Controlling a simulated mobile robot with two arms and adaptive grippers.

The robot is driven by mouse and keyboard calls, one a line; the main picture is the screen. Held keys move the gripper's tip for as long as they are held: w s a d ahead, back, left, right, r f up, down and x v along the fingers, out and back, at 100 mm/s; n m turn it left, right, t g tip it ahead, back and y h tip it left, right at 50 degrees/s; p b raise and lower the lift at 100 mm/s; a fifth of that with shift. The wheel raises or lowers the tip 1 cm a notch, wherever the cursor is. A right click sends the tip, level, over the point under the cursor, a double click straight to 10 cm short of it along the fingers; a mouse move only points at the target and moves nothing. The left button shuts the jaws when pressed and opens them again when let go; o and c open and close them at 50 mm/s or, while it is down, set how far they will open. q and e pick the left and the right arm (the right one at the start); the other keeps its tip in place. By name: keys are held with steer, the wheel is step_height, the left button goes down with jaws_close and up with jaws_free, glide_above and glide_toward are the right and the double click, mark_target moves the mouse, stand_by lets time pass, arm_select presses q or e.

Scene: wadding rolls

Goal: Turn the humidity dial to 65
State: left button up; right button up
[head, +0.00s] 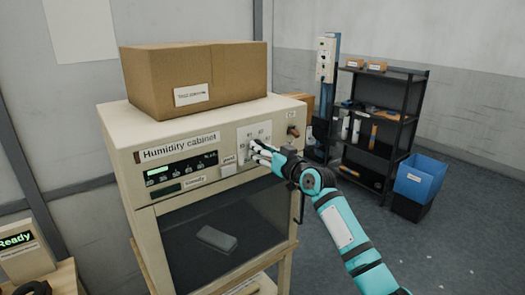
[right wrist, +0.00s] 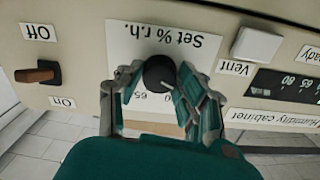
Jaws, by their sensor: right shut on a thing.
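The humidity cabinet (head: 150,220) is a cream box with a dark window. Its humidity dial (right wrist: 158,72) is a round black knob on a white plate marked "Set % r.h.", upside down in the right wrist view. A printed "65" and another number show beside the knob, partly hidden by my fingers. I cannot tell where the dial points. My right gripper (head: 262,152) is at the plate on the cabinet's upper front. In the right wrist view its fingers (right wrist: 155,82) are shut on the dial, one on each side. My left gripper is not in view.
A cardboard box (head: 195,80) sits on the cabinet. A vent button (right wrist: 257,45) and an On/Off switch (right wrist: 38,75) flank the dial plate. A lit green display (head: 157,171) is too small to read. A shelf (head: 375,125) and blue bin (head: 420,178) stand right.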

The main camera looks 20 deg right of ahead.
steer(key=m+p, duration=0.1)
steer(key=m, duration=0.4)
steer(key=shift+r+m+p, duration=0.1)
steer(key=shift+m+p, duration=1.85)
steer(key=shift+m, duration=4.55)
steer(key=o, duration=1.1)
steer(key=shift+o, duration=0.2)
